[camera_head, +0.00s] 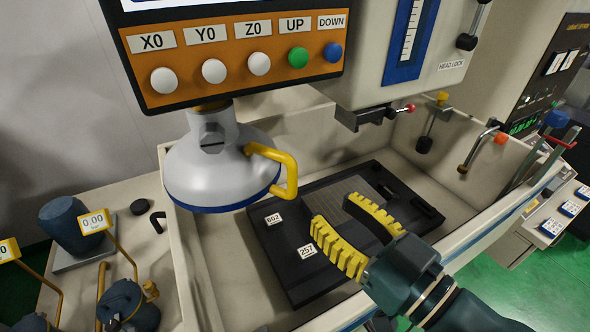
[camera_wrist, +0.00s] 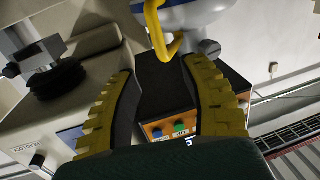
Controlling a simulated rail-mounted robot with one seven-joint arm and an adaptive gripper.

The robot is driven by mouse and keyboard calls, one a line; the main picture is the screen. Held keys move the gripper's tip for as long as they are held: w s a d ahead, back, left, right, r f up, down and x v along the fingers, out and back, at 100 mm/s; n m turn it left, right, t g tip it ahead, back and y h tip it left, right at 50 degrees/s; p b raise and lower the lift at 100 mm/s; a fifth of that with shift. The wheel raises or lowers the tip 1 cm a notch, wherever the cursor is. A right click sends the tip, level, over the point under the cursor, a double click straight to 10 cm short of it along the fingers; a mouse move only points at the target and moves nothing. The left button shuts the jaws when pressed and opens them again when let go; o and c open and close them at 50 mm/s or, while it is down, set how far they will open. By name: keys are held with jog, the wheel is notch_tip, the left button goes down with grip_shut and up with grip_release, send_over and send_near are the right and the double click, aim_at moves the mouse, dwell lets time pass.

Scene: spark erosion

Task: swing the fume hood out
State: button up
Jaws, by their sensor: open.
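The fume hood (camera_head: 215,172) is a white-grey bell with a blue rim, hanging below the orange button panel. Its yellow handle (camera_head: 287,172) sticks out on its right side. In the wrist view, the hood (camera_wrist: 196,14) shows at the top with its handle (camera_wrist: 157,30) between and beyond my fingertips. My gripper (camera_head: 335,217) has yellow ribbed fingers, open and empty. In the head view it appears to the lower right of the handle, in front of the dark plate. It is apart from the handle.
The button panel (camera_head: 235,58) is above the hood. A dark worktable (camera_head: 285,262) with plates marked 602 and 257 lies in the tank. The machine head (camera_head: 350,75) hangs to the right. The tank's front wall (camera_head: 450,255) has a hose nozzle (camera_head: 470,160) behind it. Gauged vessels (camera_head: 130,305) stand at lower left.

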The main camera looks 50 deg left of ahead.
aim_at(295, 177)
jog(key=a+p, duration=0.1)
jog(key=a, duration=0.2)
jog(key=w+a+p, duration=0.1)
jog(key=a, duration=0.3)
jog(key=a+p, duration=0.1)
jog(key=a, duration=0.2)
jog(key=shift+w+a, duration=0.2)
jog(key=shift+a, duration=0.2)
jog(key=shift+o, duration=0.2)
grip_shut()
